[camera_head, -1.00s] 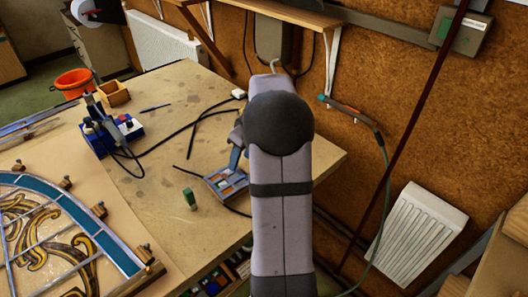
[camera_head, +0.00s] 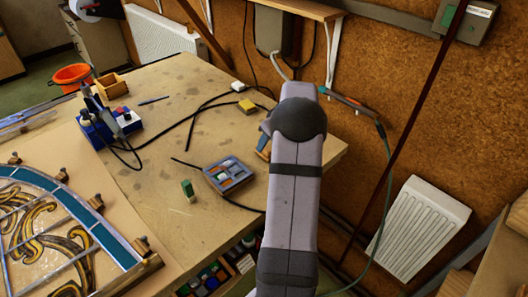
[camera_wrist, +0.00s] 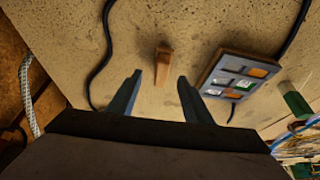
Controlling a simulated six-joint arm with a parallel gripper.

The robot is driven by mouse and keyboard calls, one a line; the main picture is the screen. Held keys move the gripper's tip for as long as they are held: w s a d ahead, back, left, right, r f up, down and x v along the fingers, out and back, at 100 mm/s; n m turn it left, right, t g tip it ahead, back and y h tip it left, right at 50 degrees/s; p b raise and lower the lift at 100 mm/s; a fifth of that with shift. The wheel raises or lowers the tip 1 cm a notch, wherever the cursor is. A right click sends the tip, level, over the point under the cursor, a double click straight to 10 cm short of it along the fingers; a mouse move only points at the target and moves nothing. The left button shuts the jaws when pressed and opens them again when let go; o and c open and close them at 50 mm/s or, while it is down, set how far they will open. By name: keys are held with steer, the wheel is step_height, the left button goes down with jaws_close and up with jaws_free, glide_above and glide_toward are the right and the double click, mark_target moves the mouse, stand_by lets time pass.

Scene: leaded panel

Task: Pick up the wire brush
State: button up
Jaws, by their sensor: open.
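A small brown, wooden-looking piece (camera_wrist: 164,62) lies on the bench in the wrist view. It looks like the wire brush, but its bristles cannot be made out. My gripper (camera_wrist: 159,80) is open and empty, with its two blue-grey fingers apart. The piece appears just beyond the fingertips, roughly in line with the gap and not between the fingers. In the head view my gripper (camera_head: 264,148) is partly hidden by my arm near the bench's right edge. I cannot make out the brush there.
A compartment tray (camera_head: 229,175) lies left of my gripper, also in the wrist view (camera_wrist: 238,75). A green bottle-like item (camera_head: 188,190) stands near it. A yellow block (camera_head: 247,106) and black cords lie behind. The leaded panel (camera_head: 75,225) fills the front left. Bare bench (camera_head: 160,165) lies between.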

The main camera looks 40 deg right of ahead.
steer(key=p+x, duration=0.2)
steer(key=x, duration=0.1)
steer(key=shift+w+a+f, duration=0.1)
steer(key=shift+a+f, duration=0.05)
steer(key=shift+a, duration=0.05)
steer(key=shift+p+x, duration=0.5)
steer(key=shift+x, duration=0.4)
steer(key=shift+c, duration=0.3)
jaws_close()
steer(key=shift+d, duration=0.1)
step_height(320, 180, up, 10)
steer(key=b, duration=0.3)
